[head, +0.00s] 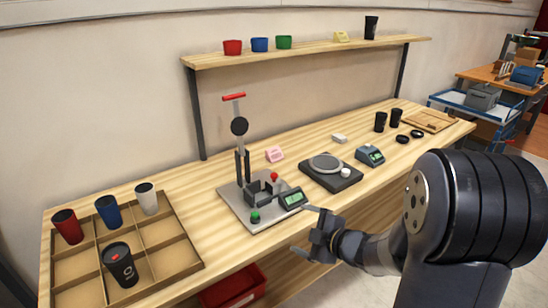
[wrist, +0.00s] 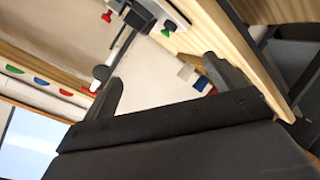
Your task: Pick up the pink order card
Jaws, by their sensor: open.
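The pink order card (head: 275,154) stands like a small tent on the wooden workbench, behind the press and left of the round dark plate. I cannot make it out in the wrist view. My gripper (head: 303,231) is open and empty in front of the bench's near edge, well apart from the card and to its lower right. In the wrist view, the two fingers of my gripper (wrist: 163,68) are spread with nothing between them.
The press (head: 240,160) with its red handle and a small display (head: 292,198) stand between my gripper and the card. A scale-like plate (head: 328,169) is to the right. A divided wooden tray (head: 185,258) with cups is at left.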

